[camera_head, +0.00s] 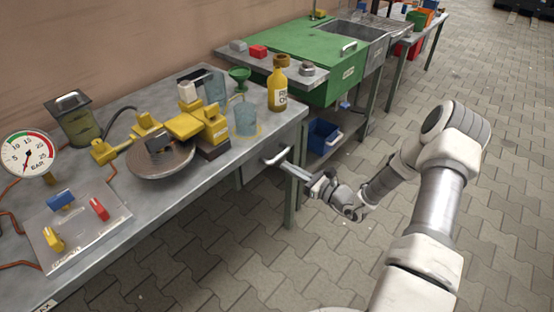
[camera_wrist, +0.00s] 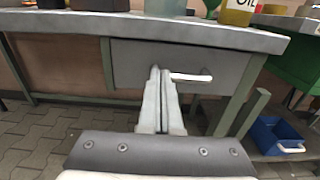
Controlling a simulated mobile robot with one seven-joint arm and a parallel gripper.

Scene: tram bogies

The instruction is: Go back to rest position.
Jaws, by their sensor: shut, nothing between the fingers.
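My gripper (camera_head: 290,167) is at the front of the grey workbench (camera_head: 150,215), close to the white handle (camera_head: 277,156) of the bench drawer. In the wrist view my gripper (camera_wrist: 160,72) is shut and empty, its two fingers together and pointing at the grey drawer front (camera_wrist: 225,65). The handle (camera_wrist: 192,77) is just right of the fingertips there. I cannot tell whether they touch it. The drawer looks closed. My arm reaches in from the right over the paved floor.
The bench carries an oil bottle (camera_head: 278,85), a glass beaker (camera_head: 246,118), yellow machinery (camera_head: 185,127) and a pressure gauge (camera_head: 27,155). A blue crate (camera_head: 322,135) stands on a low shelf beyond the bench. A green cabinet (camera_head: 320,50) stands behind. The paved floor (camera_head: 500,200) at right is free.

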